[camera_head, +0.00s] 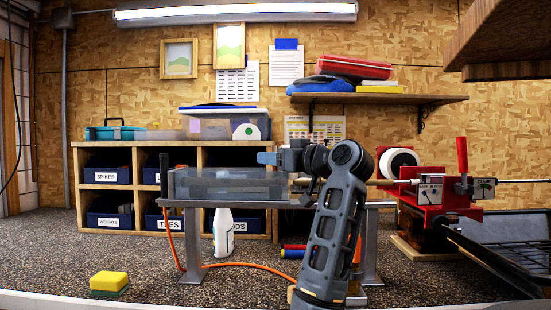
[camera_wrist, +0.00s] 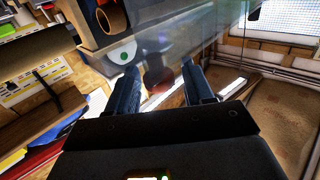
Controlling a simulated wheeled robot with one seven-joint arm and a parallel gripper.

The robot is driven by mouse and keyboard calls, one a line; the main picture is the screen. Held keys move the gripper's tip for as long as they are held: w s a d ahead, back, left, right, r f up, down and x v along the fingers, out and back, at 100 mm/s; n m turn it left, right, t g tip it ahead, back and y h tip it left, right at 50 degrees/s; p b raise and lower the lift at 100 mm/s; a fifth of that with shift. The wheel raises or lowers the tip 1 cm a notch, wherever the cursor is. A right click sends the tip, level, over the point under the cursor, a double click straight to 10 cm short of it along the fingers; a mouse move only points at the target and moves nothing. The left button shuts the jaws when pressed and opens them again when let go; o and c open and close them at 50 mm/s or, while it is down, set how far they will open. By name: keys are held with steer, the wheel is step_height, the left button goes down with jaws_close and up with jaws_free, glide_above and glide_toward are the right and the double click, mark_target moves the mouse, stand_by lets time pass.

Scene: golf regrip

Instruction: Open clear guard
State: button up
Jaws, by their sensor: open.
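The clear guard (camera_head: 228,184) is a see-through, box-like cover on the narrow metal bench in the head view. It looks lowered, lying along the left part of the bench top. My gripper (camera_head: 267,158) is at the guard's upper right end, with its fingers pointing left. In the wrist view, the fingers of my gripper (camera_wrist: 160,82) are spread apart with nothing solid between them. A see-through panel (camera_wrist: 190,42), apparently the guard, lies just beyond the fingertips. I cannot tell whether they touch it. My arm hides part of the bench's right side.
A red clamp (camera_head: 440,190) holds a shaft at the right. A white spray bottle (camera_head: 223,232) and an orange hose (camera_head: 250,265) are under the bench. Labelled bins (camera_head: 107,176) fill the shelf behind.

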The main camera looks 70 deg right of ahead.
jaws_close()
stand_by(0.4)
